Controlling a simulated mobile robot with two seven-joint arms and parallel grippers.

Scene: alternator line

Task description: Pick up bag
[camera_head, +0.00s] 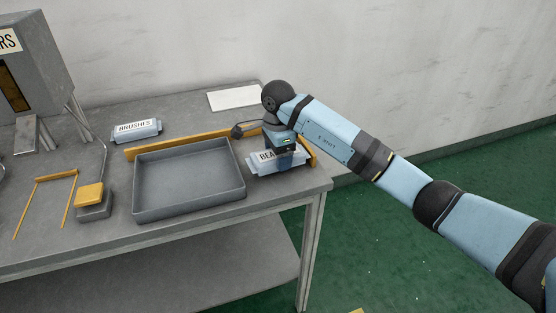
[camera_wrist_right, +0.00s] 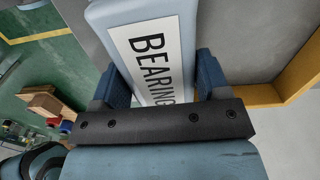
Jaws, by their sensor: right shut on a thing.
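A light blue bag (camera_head: 263,167) with a white label reading "BEA..." is at the right end of the table, right of the grey tray. In the right wrist view the bag (camera_wrist_right: 148,45) shows its label "BEARING" and lies between the two blue fingers. My right gripper (camera_head: 283,150) is over the bag and shut on it; it also shows in the right wrist view (camera_wrist_right: 153,85). I cannot tell whether the bag touches the table. A second bag (camera_head: 137,131), labelled "BRUSHES", lies at the back left of the tray. My left gripper is not in view.
The empty grey tray (camera_head: 190,204) sits mid-table, with a yellow rail (camera_head: 180,144) behind it. A yellow-topped block (camera_head: 89,195) and yellow markings are to its left. A grey dispenser (camera_head: 42,65) stands far left. A white sheet (camera_head: 234,97) lies at the back.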

